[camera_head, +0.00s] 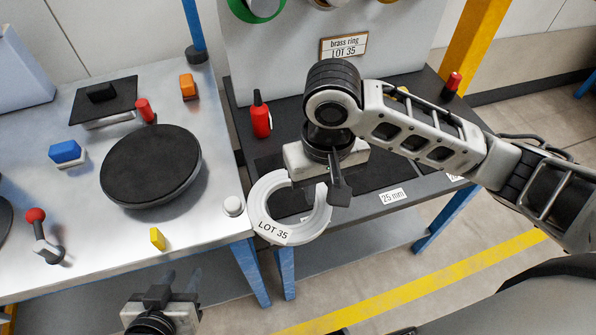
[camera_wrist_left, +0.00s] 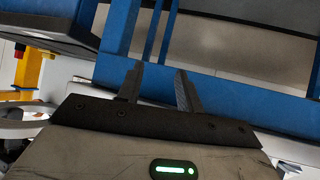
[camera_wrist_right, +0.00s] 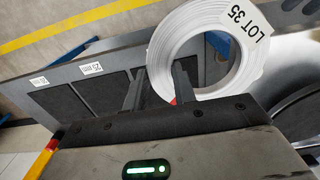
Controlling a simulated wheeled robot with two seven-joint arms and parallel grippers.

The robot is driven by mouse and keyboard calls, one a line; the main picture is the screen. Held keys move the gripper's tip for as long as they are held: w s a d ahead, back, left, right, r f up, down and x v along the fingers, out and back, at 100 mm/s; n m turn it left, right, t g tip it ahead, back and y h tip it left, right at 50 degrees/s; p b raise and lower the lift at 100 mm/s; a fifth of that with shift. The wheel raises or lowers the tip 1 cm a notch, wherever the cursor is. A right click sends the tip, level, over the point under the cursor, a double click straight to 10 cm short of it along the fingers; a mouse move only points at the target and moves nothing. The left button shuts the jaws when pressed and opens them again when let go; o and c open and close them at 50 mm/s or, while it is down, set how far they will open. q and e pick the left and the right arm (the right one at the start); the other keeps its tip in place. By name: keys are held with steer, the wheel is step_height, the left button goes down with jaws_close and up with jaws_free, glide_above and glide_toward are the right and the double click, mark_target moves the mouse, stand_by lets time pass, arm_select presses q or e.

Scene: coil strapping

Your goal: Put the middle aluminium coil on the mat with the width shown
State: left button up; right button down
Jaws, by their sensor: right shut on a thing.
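A silvery-white coil (camera_head: 262,200) labelled LOT 35 is held by my right gripper (camera_head: 335,185) over the front edge of the dark table. In the right wrist view the right gripper (camera_wrist_right: 158,85) is shut on the wall of the coil (camera_wrist_right: 165,48), one finger on each side. Dark mats (camera_wrist_right: 62,100) lie in a row on the table. One width label (camera_wrist_right: 90,69) reads 25 mm; another is too small to read surely. My arm hides part of the mats in the head view. My left gripper (camera_head: 180,282) is open and empty, low in front of the metal table.
The metal table (camera_head: 215,225) on the left carries a black turntable (camera_head: 150,165), a blue block, a red-knobbed lever and small parts. A red bottle (camera_head: 260,116) stands at the back of the dark table. A panel behind bears coils and a sign (camera_head: 344,46) reading "brass ring LOT 35".

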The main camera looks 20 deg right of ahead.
steer(key=shift+s+a+f, duration=0.15)
steer(key=shift+a+f, duration=0.05)
steer(key=shift+f, duration=0.3)
steer(key=w+d+f, duration=0.2)
steer(key=w, duration=0.1)
steer(key=w+d+f+b, duration=0.1)
steer(key=w+d+f, duration=0.1)
steer(key=w+f, duration=0.1)
steer(key=w+d+f+b, duration=0.1)
steer(key=w+f, duration=0.2)
steer(key=w, duration=0.2)
steer(key=shift+d+f, duration=0.2)
steer(key=shift+d, duration=0.2)
steer(key=shift+w+d+f, duration=0.15)
steer(key=shift+w+f, duration=0.1)
steer(key=shift+f, duration=0.1)
steer(key=shift+w+d+f+b, duration=0.15)
steer(key=shift+f+b, duration=0.25)
steer(key=shift+f, duration=1.35)
steer(key=shift+f, duration=0.15)
steer(key=c, duration=1.1)
jaws_free()
steer(key=shift+c, duration=0.2)
